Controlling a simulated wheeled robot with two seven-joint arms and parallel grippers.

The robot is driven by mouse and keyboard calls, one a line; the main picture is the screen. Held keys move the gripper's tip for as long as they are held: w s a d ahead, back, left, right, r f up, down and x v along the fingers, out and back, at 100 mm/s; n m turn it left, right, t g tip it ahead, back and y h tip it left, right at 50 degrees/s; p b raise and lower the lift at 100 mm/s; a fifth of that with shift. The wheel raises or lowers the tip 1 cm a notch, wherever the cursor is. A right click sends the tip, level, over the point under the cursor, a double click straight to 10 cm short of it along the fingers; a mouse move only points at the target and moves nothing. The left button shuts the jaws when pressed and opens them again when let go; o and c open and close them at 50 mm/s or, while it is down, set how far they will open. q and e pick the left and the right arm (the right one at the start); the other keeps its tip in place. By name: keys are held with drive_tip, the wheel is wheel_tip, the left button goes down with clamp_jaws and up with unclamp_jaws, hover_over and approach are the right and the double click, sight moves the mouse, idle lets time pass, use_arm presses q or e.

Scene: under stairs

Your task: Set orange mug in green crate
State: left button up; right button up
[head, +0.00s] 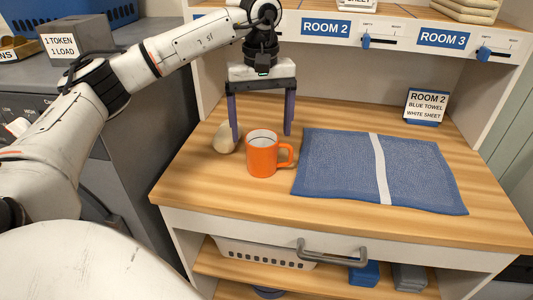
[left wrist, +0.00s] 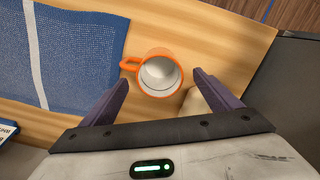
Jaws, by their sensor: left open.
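An orange mug (head: 262,156) stands upright on the wooden counter, its handle to the right in the head view. It also shows in the left wrist view (left wrist: 160,75), where its pale inside looks empty. My left gripper (head: 261,135) is open above and behind the mug, fingers pointing down. In the left wrist view the mug lies just ahead of and between the open fingers (left wrist: 164,85), with nothing held. My right gripper is not in view. No green crate shows in either view.
A beige rounded object (head: 224,139) sits close left of the mug. A folded blue towel with a white stripe (head: 350,160) lies to the right. A Room 2 sign (head: 427,106) stands behind it. The shelf front (head: 345,30) hangs above. The counter's front left is clear.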

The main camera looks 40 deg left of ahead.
sight(262, 150)
use_arm(q)
wheel_tip(262, 150, down, 7)
drive_tip(key=shift+f, duration=0.15)
drive_tip(key=c, duration=1.3)
drive_tip(key=shift+c, duration=1)
